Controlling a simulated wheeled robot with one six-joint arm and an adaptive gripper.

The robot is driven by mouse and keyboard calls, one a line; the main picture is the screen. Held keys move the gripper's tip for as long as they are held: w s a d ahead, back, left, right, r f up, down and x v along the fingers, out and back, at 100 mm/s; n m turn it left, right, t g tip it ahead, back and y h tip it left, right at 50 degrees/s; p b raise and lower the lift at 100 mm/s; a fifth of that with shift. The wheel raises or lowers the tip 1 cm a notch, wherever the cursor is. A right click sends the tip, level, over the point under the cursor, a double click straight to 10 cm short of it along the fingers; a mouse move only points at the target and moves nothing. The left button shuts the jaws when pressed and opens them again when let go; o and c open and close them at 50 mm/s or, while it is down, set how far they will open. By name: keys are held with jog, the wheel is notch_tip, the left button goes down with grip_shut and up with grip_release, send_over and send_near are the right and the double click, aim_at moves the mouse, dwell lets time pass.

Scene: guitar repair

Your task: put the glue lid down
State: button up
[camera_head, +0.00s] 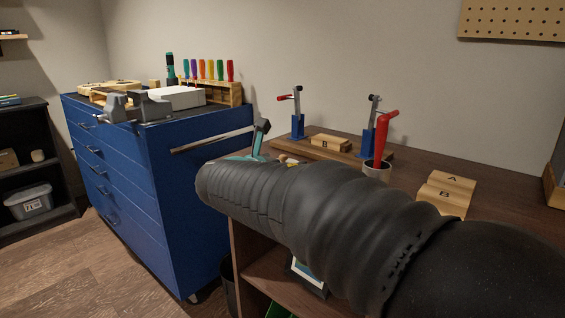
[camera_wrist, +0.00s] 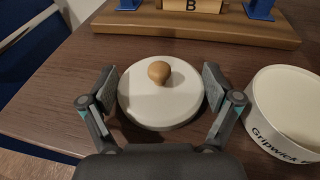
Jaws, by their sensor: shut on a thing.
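The glue lid is a round white disc (camera_wrist: 145,108) with a wooden knob (camera_wrist: 159,72), level in the wrist view over the brown table. My gripper (camera_wrist: 160,86) is shut on it, one finger pad at each side of its rim. I cannot tell whether its underside touches the table. The white glue pot (camera_wrist: 283,112), with dark lettering on its side, stands open just right of my gripper. In the head view my arm hides the lid and most of my gripper.
Behind the lid lies a wooden board (camera_wrist: 120,24) with blue-based clamps (camera_head: 298,127) and a block marked B (camera_head: 330,142). Blocks marked A and B (camera_head: 447,188) lie at the right. The blue tool cabinet (camera_head: 205,190) stands left. Table left of the lid is clear.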

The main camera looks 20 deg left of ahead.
jog(key=shift+f, duration=0.35)
jog(key=o, duration=0.8)
jog(key=shift+f, duration=0.1)
jog(key=shift+r, duration=0.3)
jog(key=v, duration=1.2)
jog(key=shift+r, duration=0.4)
